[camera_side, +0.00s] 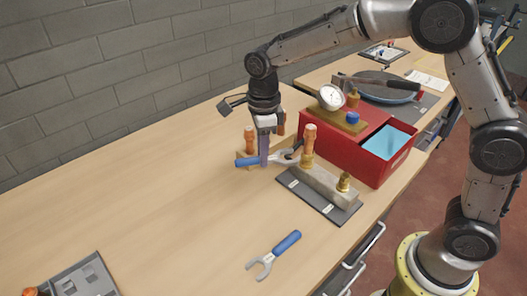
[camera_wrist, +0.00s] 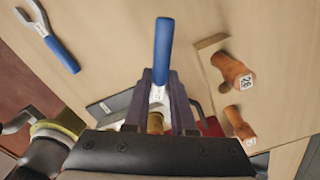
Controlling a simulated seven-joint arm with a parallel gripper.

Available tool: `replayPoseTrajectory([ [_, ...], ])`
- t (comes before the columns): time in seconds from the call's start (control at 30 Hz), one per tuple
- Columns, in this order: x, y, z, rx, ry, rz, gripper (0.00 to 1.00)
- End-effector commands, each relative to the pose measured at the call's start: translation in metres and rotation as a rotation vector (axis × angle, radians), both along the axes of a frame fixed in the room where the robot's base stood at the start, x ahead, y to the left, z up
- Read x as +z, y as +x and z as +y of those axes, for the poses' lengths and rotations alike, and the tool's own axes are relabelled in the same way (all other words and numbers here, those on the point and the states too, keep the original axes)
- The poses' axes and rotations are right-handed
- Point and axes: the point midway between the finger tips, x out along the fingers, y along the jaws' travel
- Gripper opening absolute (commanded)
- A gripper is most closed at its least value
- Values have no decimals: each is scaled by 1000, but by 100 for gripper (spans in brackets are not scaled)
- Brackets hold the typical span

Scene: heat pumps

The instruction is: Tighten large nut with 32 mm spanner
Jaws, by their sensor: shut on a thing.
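My gripper (camera_side: 264,158) points down over the bench, shut on a blue-handled spanner (camera_side: 245,162). The spanner lies level across the fingers, with its grey open jaw (camera_side: 287,156) to the right, close to an orange-brown upright fitting (camera_side: 309,138) on a grey block (camera_side: 322,187). I cannot tell whether the jaw is around a nut there. A brass nut (camera_side: 343,182) sits at the block's near end. In the wrist view, the blue handle (camera_wrist: 163,50) extends up from my gripper (camera_wrist: 160,88); the jaw is mostly hidden. A second blue-handled spanner (camera_side: 272,255) lies apart on the bench.
A red box (camera_side: 352,140) with a gauge (camera_side: 331,97) stands behind the block. A wooden holder (camera_wrist: 208,62) bears orange-brown cylinders (camera_wrist: 232,72), one marked 26. A grey tray (camera_side: 78,281) is at the lower left. The bench's left middle is clear.

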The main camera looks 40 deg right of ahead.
Motion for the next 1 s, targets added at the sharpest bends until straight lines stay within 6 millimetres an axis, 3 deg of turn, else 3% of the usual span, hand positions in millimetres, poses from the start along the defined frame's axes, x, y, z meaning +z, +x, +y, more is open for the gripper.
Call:
replayPoseTrajectory([
  [1.0,60,0,0,0,1,-3,0],
])
